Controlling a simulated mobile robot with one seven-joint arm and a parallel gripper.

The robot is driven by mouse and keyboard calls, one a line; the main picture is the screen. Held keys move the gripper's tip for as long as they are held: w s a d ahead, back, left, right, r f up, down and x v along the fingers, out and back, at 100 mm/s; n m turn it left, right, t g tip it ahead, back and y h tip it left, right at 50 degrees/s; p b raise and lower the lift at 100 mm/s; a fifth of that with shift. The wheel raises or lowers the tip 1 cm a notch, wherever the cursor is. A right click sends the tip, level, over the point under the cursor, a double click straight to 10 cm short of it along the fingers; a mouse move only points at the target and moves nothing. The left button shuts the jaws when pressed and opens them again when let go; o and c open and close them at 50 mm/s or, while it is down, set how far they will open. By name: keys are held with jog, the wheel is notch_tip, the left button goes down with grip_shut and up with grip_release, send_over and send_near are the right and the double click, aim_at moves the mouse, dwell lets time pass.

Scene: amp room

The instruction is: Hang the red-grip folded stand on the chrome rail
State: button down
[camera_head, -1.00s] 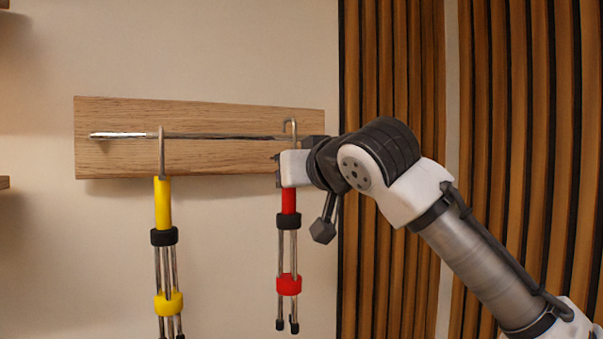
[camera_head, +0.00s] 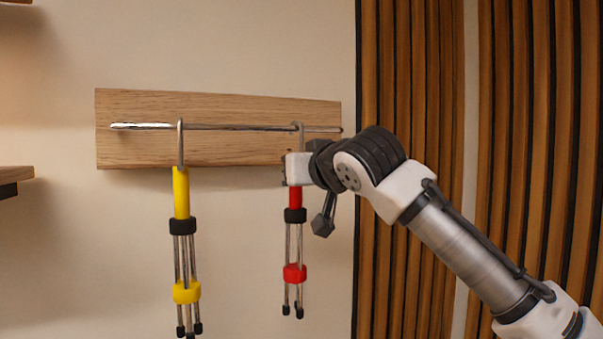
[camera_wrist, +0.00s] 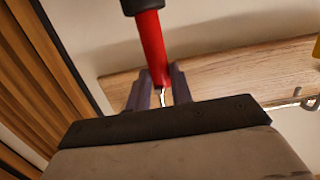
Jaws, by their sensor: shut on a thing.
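The red-grip folded stand (camera_head: 295,198) hangs upright from my gripper (camera_head: 288,170), its hook at the top and its legs and red collar below. My gripper is shut around the stand near the top of its red grip. The hook's curved top shows at the height of the chrome rail (camera_head: 235,127); I cannot tell whether it bears on the rail. In the wrist view the red grip (camera_wrist: 151,48) runs between the two fingers (camera_wrist: 160,88), with part of the hook showing. My gripper hides the upper part of the grip in the head view.
A yellow-grip folded stand (camera_head: 181,195) hangs on the rail to the left. The rail is fixed to a wooden board (camera_head: 140,150) on the wall. A slatted wood panel (camera_head: 410,80) stands to the right. The rail between the two stands is free.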

jog(key=shift+s+f, duration=0.1)
jog(key=shift+f, duration=0.35)
